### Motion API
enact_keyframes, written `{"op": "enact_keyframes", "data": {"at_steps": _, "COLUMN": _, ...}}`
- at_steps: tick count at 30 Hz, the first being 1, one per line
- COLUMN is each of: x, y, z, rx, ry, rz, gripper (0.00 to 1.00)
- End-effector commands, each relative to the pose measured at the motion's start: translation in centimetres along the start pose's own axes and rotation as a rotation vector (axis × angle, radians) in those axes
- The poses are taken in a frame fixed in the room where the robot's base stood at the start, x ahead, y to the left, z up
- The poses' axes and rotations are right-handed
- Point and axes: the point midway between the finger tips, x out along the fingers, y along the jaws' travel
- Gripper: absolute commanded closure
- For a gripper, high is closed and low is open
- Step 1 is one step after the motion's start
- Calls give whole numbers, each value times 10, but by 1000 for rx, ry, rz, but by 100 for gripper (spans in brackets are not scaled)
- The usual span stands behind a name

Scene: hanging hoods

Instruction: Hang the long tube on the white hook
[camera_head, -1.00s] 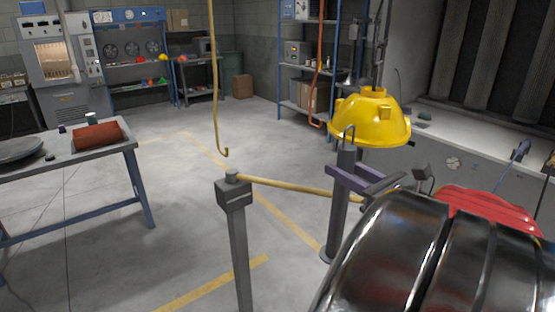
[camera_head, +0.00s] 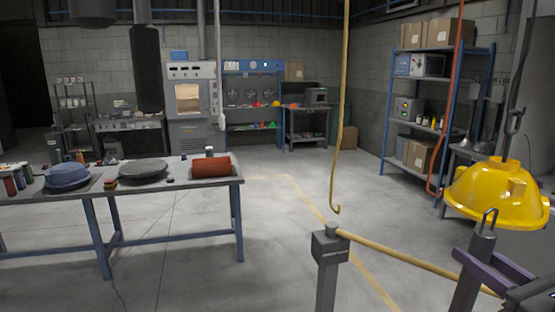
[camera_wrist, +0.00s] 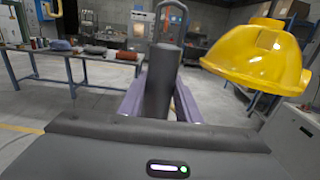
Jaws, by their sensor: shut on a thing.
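My gripper (camera_head: 484,264) is at the lower right of the head view, partly cut off by the picture edge. It is shut on the long tube (camera_head: 480,246), a dark grey upright cylinder with a thin metal loop (camera_head: 489,216) at its top. In the wrist view, the purple fingers of my gripper (camera_wrist: 160,104) flank the tube (camera_wrist: 161,82), and its loop points up. The white hook (camera_head: 219,118) hangs on a long white rod at the far side, left of centre and well apart from the tube. Its tip looks small at this distance.
A yellow hood (camera_head: 497,190) hangs close to the right of the tube. A yellow hook (camera_head: 336,207) and a red hook (camera_head: 434,190) hang nearby. A post (camera_head: 329,247) with a yellow bar stands in front. A workbench (camera_head: 125,182) is left; open floor lies between.

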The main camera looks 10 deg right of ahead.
Motion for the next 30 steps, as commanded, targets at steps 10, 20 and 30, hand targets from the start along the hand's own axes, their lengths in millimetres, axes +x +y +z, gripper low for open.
{"op": "enact_keyframes", "data": {"at_steps": 10, "x": 0, "y": 0, "z": 1, "rx": -1, "ry": -2, "rz": 0, "gripper": 100}}
{"op": "enact_keyframes", "data": {"at_steps": 20, "x": 8, "y": 1, "z": -6, "rx": 2, "ry": -1, "rz": 22, "gripper": 100}}
{"op": "enact_keyframes", "data": {"at_steps": 30, "x": 55, "y": 11, "z": -47, "rx": 5, "ry": 3, "rz": 152, "gripper": 100}}
